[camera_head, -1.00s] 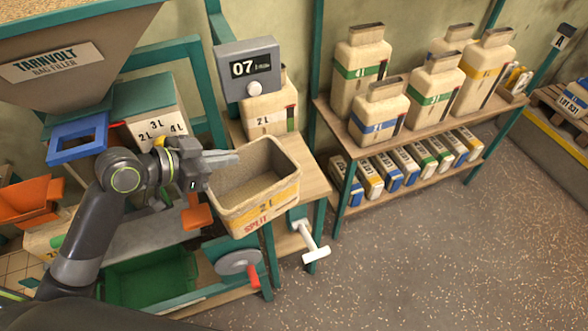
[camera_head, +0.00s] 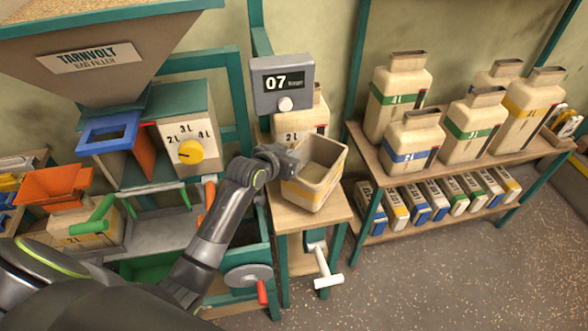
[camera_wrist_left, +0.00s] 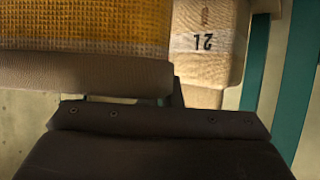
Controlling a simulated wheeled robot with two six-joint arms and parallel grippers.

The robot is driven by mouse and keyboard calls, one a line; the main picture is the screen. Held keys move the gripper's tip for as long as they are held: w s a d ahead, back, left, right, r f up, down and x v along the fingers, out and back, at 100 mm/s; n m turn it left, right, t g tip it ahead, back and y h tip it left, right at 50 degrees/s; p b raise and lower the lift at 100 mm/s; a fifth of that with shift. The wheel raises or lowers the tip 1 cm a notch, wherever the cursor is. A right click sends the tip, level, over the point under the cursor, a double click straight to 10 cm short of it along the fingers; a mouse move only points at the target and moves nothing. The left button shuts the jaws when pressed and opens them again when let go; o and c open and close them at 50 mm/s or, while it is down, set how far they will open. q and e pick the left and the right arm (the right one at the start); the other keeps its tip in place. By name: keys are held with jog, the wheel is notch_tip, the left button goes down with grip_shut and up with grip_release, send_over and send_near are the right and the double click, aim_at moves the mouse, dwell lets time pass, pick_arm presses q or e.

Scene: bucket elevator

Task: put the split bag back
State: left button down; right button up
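The split bag (camera_head: 317,172) is a cream open-topped bag with a yellow-orange band, tilted at the small wooden stand (camera_head: 290,217). I cannot tell whether its base touches the stand. My left gripper (camera_head: 284,160) is at the bag's left side and appears shut on it; its fingertips are hidden. In the left wrist view the bag's yellow woven side (camera_wrist_left: 85,40) fills the upper left, close against the dark gripper. Another 2 L bag (camera_head: 301,118) stands behind it under the display, and also shows upside down in the wrist view (camera_wrist_left: 207,50). My right gripper is not in view.
A display box reading 07 (camera_head: 283,84) hangs above the stand. The bag filler (camera_head: 105,62) and its dial box are at left. A shelf (camera_head: 372,150) with several bags is at right. A white-handled lever (camera_head: 325,265) sticks out below the stand. The floor at right is clear.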

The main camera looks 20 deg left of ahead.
pick_arm(q)
notch_tip(320, 180, down, 4)
jog(key=shift+f, duration=0.15)
dwell(0.3)
jog(key=shift+f, duration=0.15)
jog(key=c, duration=1.6)
grip_release()
